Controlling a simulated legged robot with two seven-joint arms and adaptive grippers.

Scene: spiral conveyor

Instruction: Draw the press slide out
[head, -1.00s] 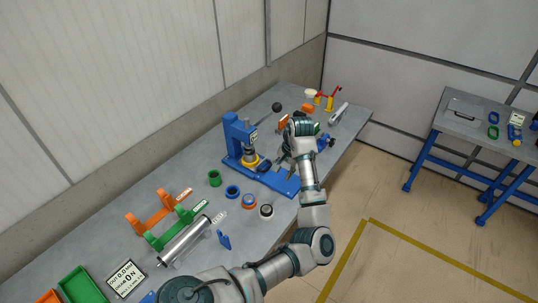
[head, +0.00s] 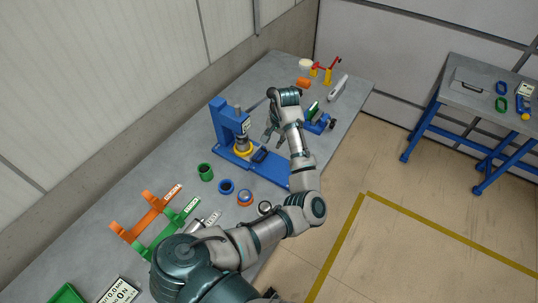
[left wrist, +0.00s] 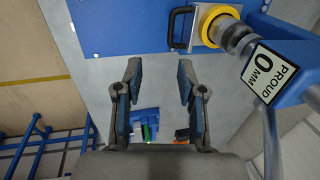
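The blue press (head: 228,128) stands on the long grey bench, with its blue base (head: 272,172) reaching toward the bench's front edge. The slide's yellow ring (head: 240,153) lies under the ram, and its black handle (head: 260,155) faces outward. In the left wrist view the black handle (left wrist: 180,28) is a bar loop beside the yellow ring (left wrist: 212,22). My left gripper (head: 272,138) is above the bench, just behind the handle. In the left wrist view my left gripper (left wrist: 157,72) is open and empty, its fingertips apart from the handle. My right gripper does not show.
The press lever (head: 258,103) runs close beside my left gripper. A "PROUD 0 MM" display (left wrist: 271,74) is on the press. A blue fixture (head: 320,123) stands behind.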

